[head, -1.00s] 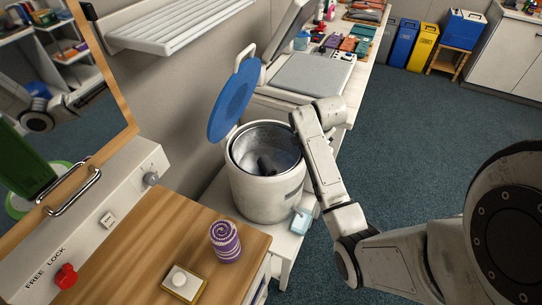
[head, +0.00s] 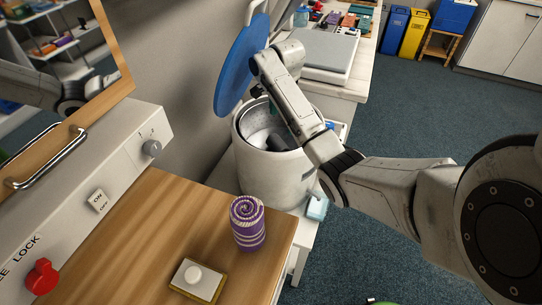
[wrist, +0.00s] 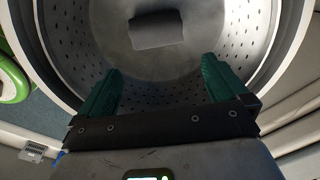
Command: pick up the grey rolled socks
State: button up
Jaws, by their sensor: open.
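The grey rolled socks (wrist: 157,30) lie on the floor of a perforated metal drum, near the top of the wrist view. My gripper (wrist: 160,70) has green fingers spread wide with nothing between them; the socks appear beyond the fingertips, apart from them. In the head view the white round tub (head: 272,178) stands open, its blue lid (head: 240,65) tipped up behind it. My arm reaches over the tub's right rim and hides much of its opening.
A purple striped roll (head: 248,225) stands on the wooden counter (head: 160,225) at front left, near a white block on a yellow base (head: 197,280). A mirror (head: 60,70) and a control panel with a red knob (head: 41,276) are at left.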

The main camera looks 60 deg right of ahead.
aim_at(279, 139)
jog(key=shift+w+a+f+b, duration=0.25)
jog(key=shift+a+f+b, duration=0.05)
jog(key=shift+a+f, duration=0.1)
notch_tip(279, 139, down, 4)
jog(key=shift+f+b, duration=0.15)
jog(key=shift+b, duration=0.5)
jog(key=shift+w+a+f, duration=0.1)
jog(key=shift+f, duration=1.4)
jog(key=shift+w+f, duration=0.1)
jog(key=shift+f, duration=1.35)
jog(key=shift+c, duration=0.4)
jog(key=c, duration=0.7)
jog(key=shift+r, duration=0.1)
